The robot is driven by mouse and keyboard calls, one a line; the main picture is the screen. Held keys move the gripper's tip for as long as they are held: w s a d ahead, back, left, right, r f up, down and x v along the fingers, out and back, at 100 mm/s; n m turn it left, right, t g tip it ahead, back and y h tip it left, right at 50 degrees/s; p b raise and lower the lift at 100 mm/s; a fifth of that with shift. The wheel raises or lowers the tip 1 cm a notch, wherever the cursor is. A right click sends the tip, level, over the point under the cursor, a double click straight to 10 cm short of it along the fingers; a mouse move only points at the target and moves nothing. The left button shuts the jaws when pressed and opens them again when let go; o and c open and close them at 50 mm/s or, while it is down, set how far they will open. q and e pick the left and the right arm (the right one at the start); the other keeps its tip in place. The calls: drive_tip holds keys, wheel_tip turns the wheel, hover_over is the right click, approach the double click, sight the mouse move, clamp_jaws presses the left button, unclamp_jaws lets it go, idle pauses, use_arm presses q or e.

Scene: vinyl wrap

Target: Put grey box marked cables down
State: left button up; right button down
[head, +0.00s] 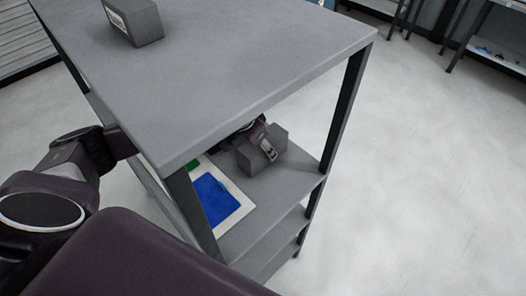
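A grey box (247,159) is on or just above the shelf under the table top; I cannot tell whether its underside touches. No label shows on its visible faces. My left arm comes in from the left and passes behind the table's near corner post. My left gripper (267,148) reaches in under the table top, with a finger across the box's face; it appears shut on this box. The far finger is hidden. A second grey box (139,23) with a white label stands on the table top, its text unreadable. My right gripper is not in view.
The shelf (290,173) holds a white-edged blue panel (217,198) and a green piece (193,164) left of the box. The table top (215,75) overhangs the shelf, and dark posts (338,110) stand at its corners. Open floor lies to the right.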

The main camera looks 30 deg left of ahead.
use_arm(q)
drive_tip(key=shift+r, duration=0.15)
drive_tip(key=shift+d, duration=0.1)
drive_tip(key=o, duration=1.7)
drive_tip(key=shift+o, duration=0.2)
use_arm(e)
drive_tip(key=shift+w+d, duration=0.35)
use_arm(q)
drive_tip(key=shift+s+r, duration=0.1)
drive_tip(key=shift+r, duration=0.05)
drive_tip(key=b+v, duration=0.1)
drive_tip(key=v, duration=0.6)
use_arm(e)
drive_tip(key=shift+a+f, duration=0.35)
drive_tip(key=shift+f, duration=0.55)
